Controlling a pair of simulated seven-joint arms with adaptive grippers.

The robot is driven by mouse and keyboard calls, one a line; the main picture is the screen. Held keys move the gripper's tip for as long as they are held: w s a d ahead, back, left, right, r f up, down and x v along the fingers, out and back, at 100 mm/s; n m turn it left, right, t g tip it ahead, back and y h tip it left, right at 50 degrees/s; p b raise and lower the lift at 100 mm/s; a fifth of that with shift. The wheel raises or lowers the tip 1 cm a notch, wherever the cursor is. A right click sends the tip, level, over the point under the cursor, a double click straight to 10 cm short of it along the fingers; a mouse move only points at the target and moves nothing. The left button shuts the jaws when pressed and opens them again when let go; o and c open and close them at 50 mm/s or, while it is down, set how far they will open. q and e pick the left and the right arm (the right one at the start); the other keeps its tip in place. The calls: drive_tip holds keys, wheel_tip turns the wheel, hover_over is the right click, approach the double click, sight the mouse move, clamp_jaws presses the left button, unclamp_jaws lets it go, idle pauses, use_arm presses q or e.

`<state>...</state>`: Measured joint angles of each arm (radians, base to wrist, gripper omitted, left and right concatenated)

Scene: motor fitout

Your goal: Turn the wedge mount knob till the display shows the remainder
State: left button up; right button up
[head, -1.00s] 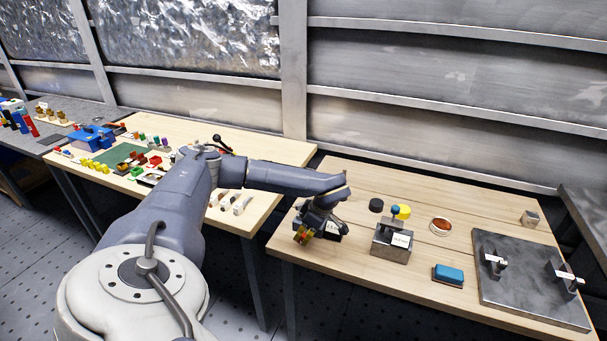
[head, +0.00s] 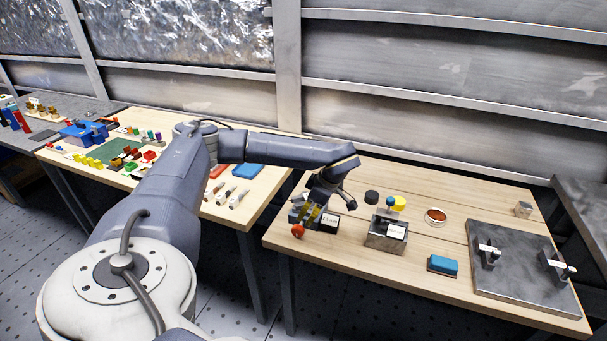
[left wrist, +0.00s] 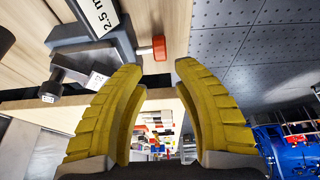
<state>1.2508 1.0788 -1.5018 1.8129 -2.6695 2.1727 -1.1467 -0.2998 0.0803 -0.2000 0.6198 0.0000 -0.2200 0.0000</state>
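A grey mount (head: 297,214) with a red knob (head: 298,231) and a dark display block (head: 329,224) stands at the near left of the right table. In the left wrist view the display (left wrist: 97,15) reads about "2.5 m", cut off by the picture edge. The red knob (left wrist: 157,47) there lies just beyond the fingertips, apart from them. My left gripper (head: 309,217) is just above the knob in the head view. Its yellow fingers (left wrist: 158,70) are spread with nothing between them. My right gripper is not in view.
A grey block with a white display (head: 386,236) and yellow and black round tops stands to the right. A blue pad (head: 442,265), a round reddish dish (head: 435,216) and a dark plate (head: 522,295) with two clamps lie farther right. Wood between them is bare.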

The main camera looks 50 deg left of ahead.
use_arm(q)
drive_tip(key=shift+v, duration=1.95)
